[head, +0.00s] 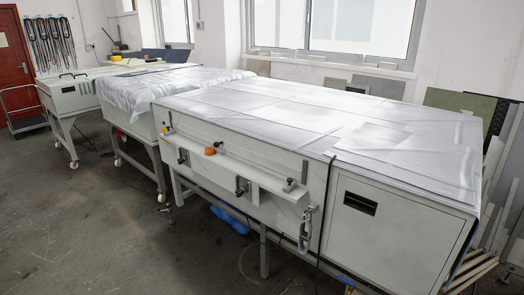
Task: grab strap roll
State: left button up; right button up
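I cannot make out a strap roll for certain. Several dark looped straps or cords (50,45) hang on the white wall at the far left of the head view. A small yellow item (116,46), too small to identify, sits at the back left. Neither of my grippers is in view.
A long white machine (250,185) with a silvery sheet on top fills the middle and right. Further wheeled units (75,95) stand left, beside a red door (12,55). Panels (465,103) lean at right. The concrete floor (90,230) at front left is clear.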

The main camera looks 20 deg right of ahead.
aim_at(209, 151)
jog(key=z, duration=0.15)
jog(key=i+j+u, duration=0.15)
jog(key=i, duration=0.15)
jog(key=i+j+u, duration=0.2)
jog(key=i, duration=0.15)
jog(key=i+u, duration=0.25)
jog(key=i, duration=1.4)
jog(key=i+j+z, duration=0.1)
jog(key=i+z, duration=0.35)
jog(key=i+j+z, duration=0.25)
jog(key=i+z, duration=0.2)
jog(key=i+j+z, duration=0.2)
jog(key=z, duration=0.25)
jog(key=i+j+z, duration=0.2)
jog(key=z, duration=0.25)
jog(key=i+j+z, duration=0.1)
jog(key=j+z, duration=0.8)
jog(key=i+j+z, duration=0.1)
jog(key=j+z, duration=0.2)
jog(key=j, duration=0.2)
